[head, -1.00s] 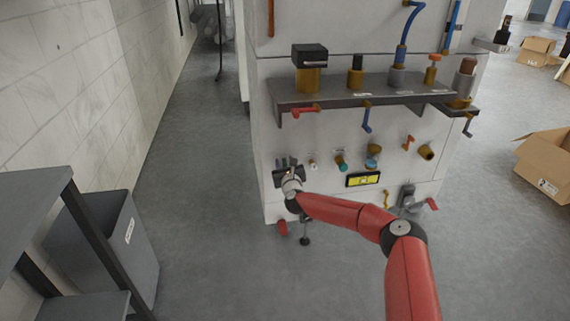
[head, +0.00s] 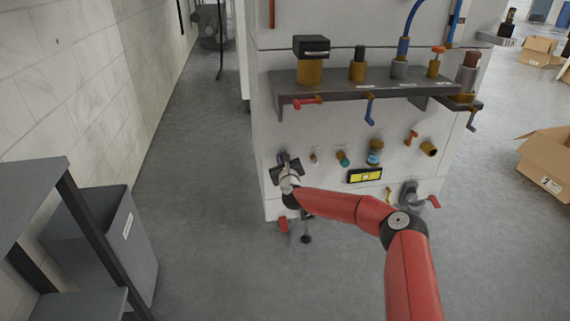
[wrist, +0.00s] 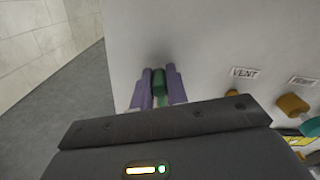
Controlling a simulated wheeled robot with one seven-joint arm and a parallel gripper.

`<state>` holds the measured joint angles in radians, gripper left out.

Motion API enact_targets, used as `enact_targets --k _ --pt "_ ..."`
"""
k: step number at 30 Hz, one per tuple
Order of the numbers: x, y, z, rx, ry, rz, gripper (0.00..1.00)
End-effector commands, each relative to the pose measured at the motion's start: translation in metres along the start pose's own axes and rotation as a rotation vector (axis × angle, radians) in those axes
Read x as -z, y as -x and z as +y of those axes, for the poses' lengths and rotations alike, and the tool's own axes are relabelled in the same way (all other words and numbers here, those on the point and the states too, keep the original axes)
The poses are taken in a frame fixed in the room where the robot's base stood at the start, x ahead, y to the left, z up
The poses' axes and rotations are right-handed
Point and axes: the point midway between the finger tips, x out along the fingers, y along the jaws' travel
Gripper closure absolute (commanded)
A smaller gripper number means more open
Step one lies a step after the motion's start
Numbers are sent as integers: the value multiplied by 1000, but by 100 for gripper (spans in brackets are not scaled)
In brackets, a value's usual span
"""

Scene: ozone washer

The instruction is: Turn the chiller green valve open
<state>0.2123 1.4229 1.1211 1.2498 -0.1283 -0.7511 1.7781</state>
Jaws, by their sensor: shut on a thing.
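A green valve handle (wrist: 158,84) sits between the purple fingers of my gripper (wrist: 158,88) in the wrist view, close to the white machine face. The fingers are shut on it. In the head view my gripper (head: 284,163) is at the lower left of the machine's front panel, and my red arm reaches to it from the right. My wrist hides the valve in that view. How far the handle is turned I cannot tell.
A VENT label (wrist: 244,72) and brass fittings (wrist: 292,104) are right of the gripper. A shelf (head: 370,91) with brass-based valves juts out above. A grey bin (head: 128,245) stands at left; open floor lies between it and the machine (head: 330,130).

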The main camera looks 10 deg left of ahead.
Motion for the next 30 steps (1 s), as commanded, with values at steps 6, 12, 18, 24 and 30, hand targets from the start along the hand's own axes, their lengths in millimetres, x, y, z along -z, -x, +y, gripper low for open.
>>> enact_targets --k 6,12,18,24,30 --pt "3 0 14 1 202 -6 100" --pt "4 0 24 1 393 -7 100" --pt "7 0 34 2 583 -6 100" --pt "12 0 43 2 774 -7 100" --pt "18 0 51 2 962 -7 100"
